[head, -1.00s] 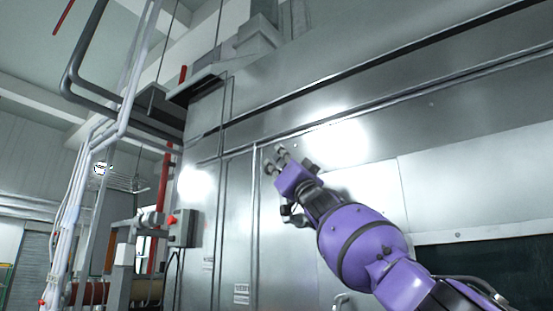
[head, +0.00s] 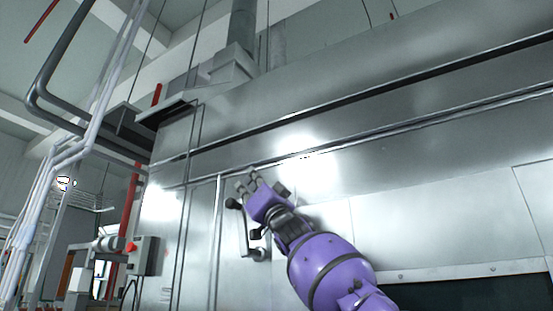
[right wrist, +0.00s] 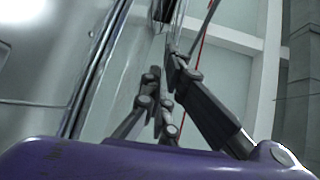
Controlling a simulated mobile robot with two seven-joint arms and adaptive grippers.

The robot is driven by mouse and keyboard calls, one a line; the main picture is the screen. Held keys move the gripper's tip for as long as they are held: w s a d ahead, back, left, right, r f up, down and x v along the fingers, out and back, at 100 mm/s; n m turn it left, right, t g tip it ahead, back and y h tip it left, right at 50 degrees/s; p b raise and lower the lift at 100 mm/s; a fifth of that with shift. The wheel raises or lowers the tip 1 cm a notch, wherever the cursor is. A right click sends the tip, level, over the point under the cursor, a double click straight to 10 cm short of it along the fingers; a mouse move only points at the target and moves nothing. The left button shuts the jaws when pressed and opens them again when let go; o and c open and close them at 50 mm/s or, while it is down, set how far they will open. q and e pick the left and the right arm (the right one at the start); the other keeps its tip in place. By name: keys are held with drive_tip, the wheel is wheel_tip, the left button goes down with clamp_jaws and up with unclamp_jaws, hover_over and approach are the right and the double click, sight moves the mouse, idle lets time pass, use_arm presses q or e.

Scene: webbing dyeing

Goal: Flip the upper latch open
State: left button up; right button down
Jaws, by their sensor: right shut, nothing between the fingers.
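The upper latch (head: 246,232) is a metal lever with a dark knob at its top end, mounted on the steel door panel. It stands up and leans slightly left from its base. My right gripper (head: 247,182), on the purple arm, is just above and right of the knob, with its fingers pointing up and left. It is shut and empty. A small gap seems to separate it from the latch, but I cannot tell about contact. In the right wrist view the fingers (right wrist: 162,62) show close together beside the steel wall; no latch is seen there. My left gripper is out of view.
The large steel machine wall (head: 400,150) fills the right side, with a long trim rail along it. A switch box with a red knob (head: 145,255) hangs left of the door. Pipes (head: 75,150) run at the far left.

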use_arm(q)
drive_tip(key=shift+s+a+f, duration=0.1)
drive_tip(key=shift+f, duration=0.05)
use_arm(e)
drive_tip(key=s+d+r, duration=0.2)
drive_tip(key=s+d, duration=0.3)
drive_tip(key=shift+s+r, duration=0.2)
drive_tip(key=shift+s, duration=0.1)
drive_tip(key=shift+s+d, duration=0.1)
drive_tip(key=shift+d, duration=0.15)
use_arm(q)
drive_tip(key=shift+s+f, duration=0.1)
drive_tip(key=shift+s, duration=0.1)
use_arm(e)
drive_tip(key=shift+a+f, duration=0.1)
